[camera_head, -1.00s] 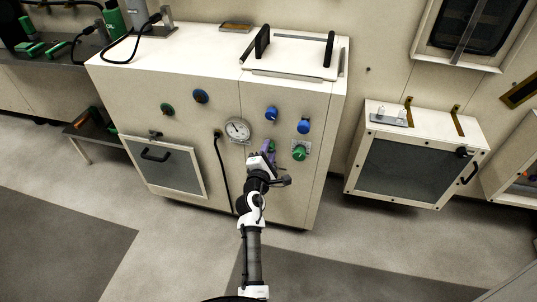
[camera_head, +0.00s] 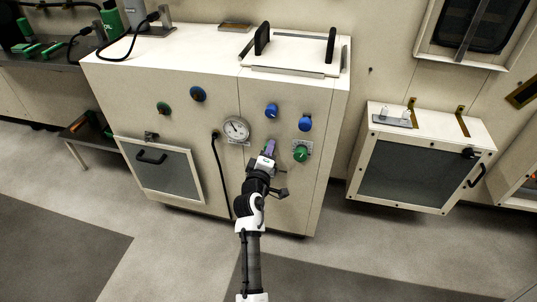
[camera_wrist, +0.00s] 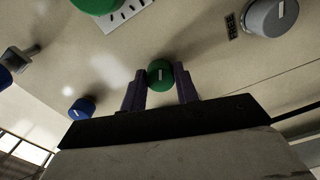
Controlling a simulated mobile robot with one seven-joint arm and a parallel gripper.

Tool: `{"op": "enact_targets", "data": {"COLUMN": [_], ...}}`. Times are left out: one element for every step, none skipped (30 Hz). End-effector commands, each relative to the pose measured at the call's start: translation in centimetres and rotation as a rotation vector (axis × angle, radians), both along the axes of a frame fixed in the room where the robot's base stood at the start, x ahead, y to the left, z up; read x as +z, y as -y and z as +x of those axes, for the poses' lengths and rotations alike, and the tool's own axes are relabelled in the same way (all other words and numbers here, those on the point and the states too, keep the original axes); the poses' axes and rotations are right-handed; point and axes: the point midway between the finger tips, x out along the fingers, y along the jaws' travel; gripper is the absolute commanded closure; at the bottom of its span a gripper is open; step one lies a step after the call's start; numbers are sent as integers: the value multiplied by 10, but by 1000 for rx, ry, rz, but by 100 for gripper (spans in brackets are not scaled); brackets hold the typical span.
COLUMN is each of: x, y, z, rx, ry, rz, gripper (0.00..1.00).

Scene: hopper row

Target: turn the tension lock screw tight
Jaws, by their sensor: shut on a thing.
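A small round green knob with a white line on its face (camera_wrist: 160,75), apparently the tension lock screw, sits on the beige cabinet front in the wrist view. The purple fingers of my gripper (camera_wrist: 160,88) stand on either side of it and are shut on it. In the head view my gripper (camera_head: 269,148) is at the cabinet front, just left of a larger green knob on a scale plate (camera_head: 301,153). There the held knob is hidden by my gripper. The larger green knob also shows at the top left of the wrist view (camera_wrist: 97,3).
Two blue knobs (camera_head: 272,110) (camera_head: 305,123) are above. A grey knob (camera_wrist: 268,16) is at the wrist view's top right. A wall box (camera_head: 418,165) stands right; the floor in front is clear.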

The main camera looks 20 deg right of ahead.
Motion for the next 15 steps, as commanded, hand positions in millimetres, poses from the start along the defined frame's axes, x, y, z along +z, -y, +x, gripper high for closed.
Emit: {"op": "enact_targets", "data": {"x": [2,2,2,2,2,2,3,3,3,3,3,3,3,3,3], "y": [0,0,0,0,0,0,0,0,0,0,0,0,0,0,0], "z": [1,1,1,1,1,1,1,1,1,1,1,1,1,1,1], "rx": [2,2,2,2,2,2,2,2,2,2,2,2,2,2,2], "ry": [11,13,17,19,21,22,23,23,24,24,24,24,24,24,24], "rz": [7,11,17,20,22,25,26,26,27,27,27,27,27,27,27], "gripper": [93,93,93,93,93,93,93,93,93,93,93,93,93,93,93]}}
